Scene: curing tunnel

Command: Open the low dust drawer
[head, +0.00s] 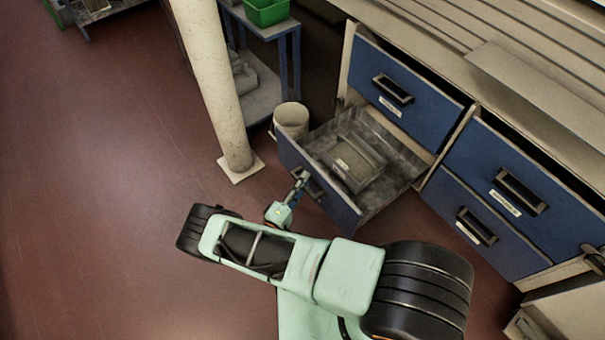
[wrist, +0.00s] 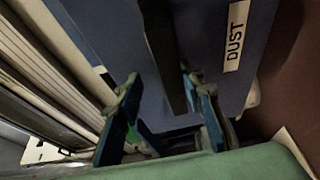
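The low dust drawer (head: 395,185) stands pulled well out of the cabinet in the head view, its metal inside showing. Its blue front (wrist: 205,40) fills the upper middle of the wrist view, with a "DUST" label (wrist: 235,36). The dark bar handle (wrist: 165,55) runs down between the two fingers of my gripper (wrist: 162,108). The fingers are apart, with a visible gap between the left finger and the handle; whether the right finger touches it I cannot tell. In the head view my gripper (head: 298,186) is at the drawer handle (head: 314,188), partly hiding it.
A grey box (head: 353,163) lies in the drawer. A closed blue drawer (head: 400,90) is above it, others are to the right. A pale column (head: 215,80) and a beige bin (head: 291,120) stand to the left. The red floor at left is clear.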

